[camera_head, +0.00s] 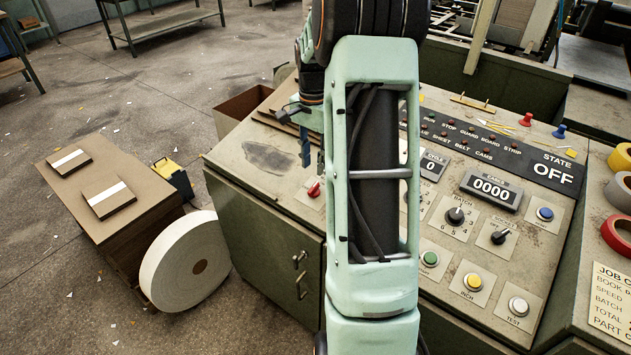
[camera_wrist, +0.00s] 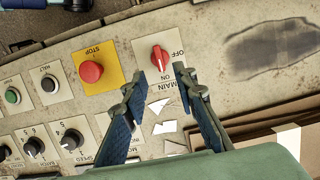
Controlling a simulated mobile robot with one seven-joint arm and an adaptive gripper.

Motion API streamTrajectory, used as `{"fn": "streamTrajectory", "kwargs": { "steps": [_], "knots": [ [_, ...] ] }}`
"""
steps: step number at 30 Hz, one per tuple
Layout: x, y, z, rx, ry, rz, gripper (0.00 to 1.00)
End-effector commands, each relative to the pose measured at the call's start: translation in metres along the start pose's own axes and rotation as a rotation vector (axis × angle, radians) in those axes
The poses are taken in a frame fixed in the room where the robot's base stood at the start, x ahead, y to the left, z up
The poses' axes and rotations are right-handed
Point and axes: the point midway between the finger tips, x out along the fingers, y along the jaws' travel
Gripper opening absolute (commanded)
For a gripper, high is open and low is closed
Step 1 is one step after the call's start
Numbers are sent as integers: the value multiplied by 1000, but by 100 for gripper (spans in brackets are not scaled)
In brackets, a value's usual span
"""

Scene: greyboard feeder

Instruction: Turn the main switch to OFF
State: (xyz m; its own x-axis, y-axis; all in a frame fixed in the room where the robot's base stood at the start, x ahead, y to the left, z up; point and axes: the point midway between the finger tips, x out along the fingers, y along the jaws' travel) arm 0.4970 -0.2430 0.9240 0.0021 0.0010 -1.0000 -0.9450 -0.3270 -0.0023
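The main switch (camera_wrist: 160,57) is a red rotary knob on a pale plate in the wrist view. OFF is printed to its right, ON and MAIN below it. Its handle lies roughly up and down in the picture, in line with ON. It also shows as a small red knob (camera_head: 314,189) in the head view, left of my arm. My gripper (camera_wrist: 163,90) is open, its two fingers spread on either side below the knob, with nothing between them. In the head view my gripper (camera_head: 313,158) hangs above the panel near the knob. The STATE display (camera_head: 565,174) reads OFF.
A red STOP button (camera_wrist: 91,71) on a yellow plate sits left of the switch. HALT (camera_wrist: 49,84) and green (camera_wrist: 13,96) buttons lie further left. Paper scraps (camera_wrist: 164,127) lie below the switch. My arm hides the panel's middle.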

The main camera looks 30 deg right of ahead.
Motion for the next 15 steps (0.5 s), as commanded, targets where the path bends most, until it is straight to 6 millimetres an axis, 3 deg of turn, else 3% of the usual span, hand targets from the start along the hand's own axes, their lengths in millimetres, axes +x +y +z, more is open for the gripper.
{"fn": "streamTrajectory", "kwargs": {
  "steps": [6,15],
  "knots": [
    [45,1,1,-1,-2,4,26],
    [76,1,0,-1,0,3,26]
  ]
}}
